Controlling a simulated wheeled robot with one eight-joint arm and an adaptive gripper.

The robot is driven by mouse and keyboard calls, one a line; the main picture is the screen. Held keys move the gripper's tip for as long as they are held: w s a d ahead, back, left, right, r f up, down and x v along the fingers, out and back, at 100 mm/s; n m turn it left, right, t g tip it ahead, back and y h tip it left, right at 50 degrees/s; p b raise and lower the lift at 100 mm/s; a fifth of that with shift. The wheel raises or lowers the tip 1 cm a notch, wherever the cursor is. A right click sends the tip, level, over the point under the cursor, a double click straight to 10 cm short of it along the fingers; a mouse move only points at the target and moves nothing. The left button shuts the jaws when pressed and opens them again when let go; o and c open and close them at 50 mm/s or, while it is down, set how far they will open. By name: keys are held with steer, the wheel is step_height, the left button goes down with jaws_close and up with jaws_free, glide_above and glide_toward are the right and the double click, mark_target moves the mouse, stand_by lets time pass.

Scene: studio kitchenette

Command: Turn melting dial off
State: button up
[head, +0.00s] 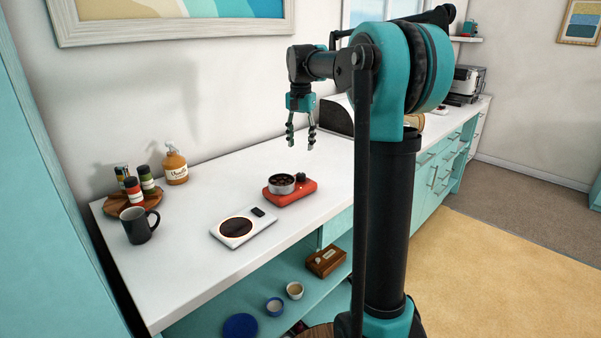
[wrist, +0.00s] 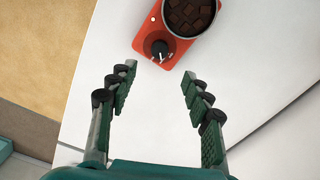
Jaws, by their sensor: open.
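The melting dial (wrist: 160,50) is a black knob with a pale pointer mark on the front of a red melting unit (wrist: 147,30). In the head view the red unit (head: 291,197) stands on the white counter, and the dial (head: 301,177) shows small at its right end. A metal pot (wrist: 220,14) of brown chunks sits on the unit. My gripper (wrist: 158,80) is open and empty, above the counter and apart from the dial. In the wrist view the dial lies just beyond and between the fingertips. In the head view my gripper (head: 302,148) hangs pointing down, above the unit.
A white hot plate (head: 257,230) with a dark disc lies left of the red unit. A dark mug (head: 138,228), a wooden tray (head: 118,206) of jars and an amber bottle (head: 175,167) stand farther left.

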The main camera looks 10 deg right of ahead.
mark_target(301, 174)
step_height(301, 174, down, 11)
steer(key=shift+f, duration=0.2)
stand_by(0.3)
jaws_close()
steer(key=shift+n, duration=0.3)
steer(key=n, duration=0.4)
steer(key=shift+n, duration=2.2)
